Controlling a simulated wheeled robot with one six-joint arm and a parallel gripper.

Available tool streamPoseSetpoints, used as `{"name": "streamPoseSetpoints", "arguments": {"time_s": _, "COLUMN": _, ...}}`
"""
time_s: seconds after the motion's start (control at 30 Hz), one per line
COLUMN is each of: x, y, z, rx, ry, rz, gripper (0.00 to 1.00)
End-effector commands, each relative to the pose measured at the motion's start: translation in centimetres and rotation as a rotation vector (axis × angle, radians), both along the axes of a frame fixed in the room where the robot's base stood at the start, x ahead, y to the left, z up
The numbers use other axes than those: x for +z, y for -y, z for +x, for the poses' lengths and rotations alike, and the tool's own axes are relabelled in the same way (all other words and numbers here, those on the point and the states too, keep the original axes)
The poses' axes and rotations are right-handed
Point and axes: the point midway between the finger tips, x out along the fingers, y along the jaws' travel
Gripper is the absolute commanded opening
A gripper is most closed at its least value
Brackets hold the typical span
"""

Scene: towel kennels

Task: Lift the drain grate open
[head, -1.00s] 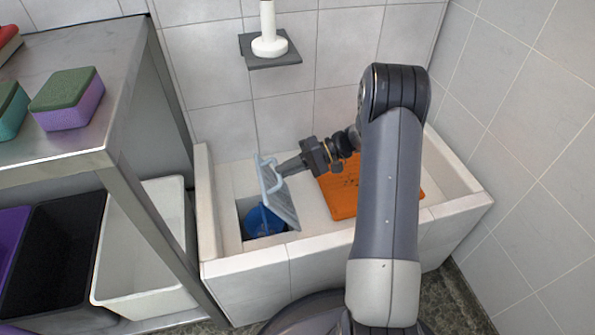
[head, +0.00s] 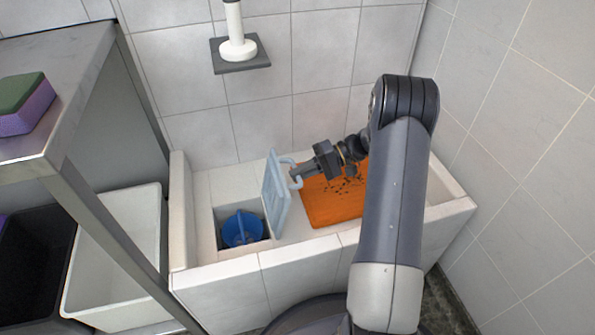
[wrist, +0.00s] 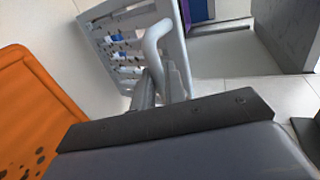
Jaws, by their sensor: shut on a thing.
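The drain grate (head: 276,197) is a pale blue-grey slotted panel with a bar handle (head: 291,170). It stands close to upright at the right edge of the square drain opening (head: 228,213) in the white tiled tub. My gripper (head: 296,175) is shut on the grate's handle, on the right side of the panel. In the wrist view the grate (wrist: 120,45) and its curved handle (wrist: 152,42) show just beyond my gripper (wrist: 150,90). The fingertips are partly hidden by the handle and the wrist. A blue round piece (head: 242,229) lies inside the uncovered opening.
An orange mat (head: 332,200) with dark specks lies right of the grate under my arm. The tub's front wall (head: 300,270) runs below. A metal shelf (head: 85,215) with bins, including a white bin (head: 115,260), stands left. A white-handled tool (head: 238,45) hangs on the back wall.

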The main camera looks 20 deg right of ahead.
Motion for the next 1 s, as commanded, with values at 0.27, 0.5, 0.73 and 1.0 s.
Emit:
{"name": "streamPoseSetpoints", "arguments": {"time_s": 0.27, "x": -1.09, "y": -0.26, "z": -0.34, "rx": 0.008, "ry": -0.016, "rz": -0.008, "gripper": 0.00}}
{"name": "streamPoseSetpoints", "arguments": {"time_s": 0.5, "x": -1.01, "y": -0.28, "z": -0.30, "rx": 0.009, "ry": -0.015, "rz": -0.007, "gripper": 0.21}}
{"name": "streamPoseSetpoints", "arguments": {"time_s": 0.73, "x": -0.66, "y": -0.11, "z": -0.18, "rx": 0.005, "ry": -0.009, "rz": -0.006, "gripper": 0.34}}
{"name": "streamPoseSetpoints", "arguments": {"time_s": 1.0, "x": -0.17, "y": 0.61, "z": -0.09, "rx": 0.002, "ry": -0.007, "rz": -0.005, "gripper": 0.34}}
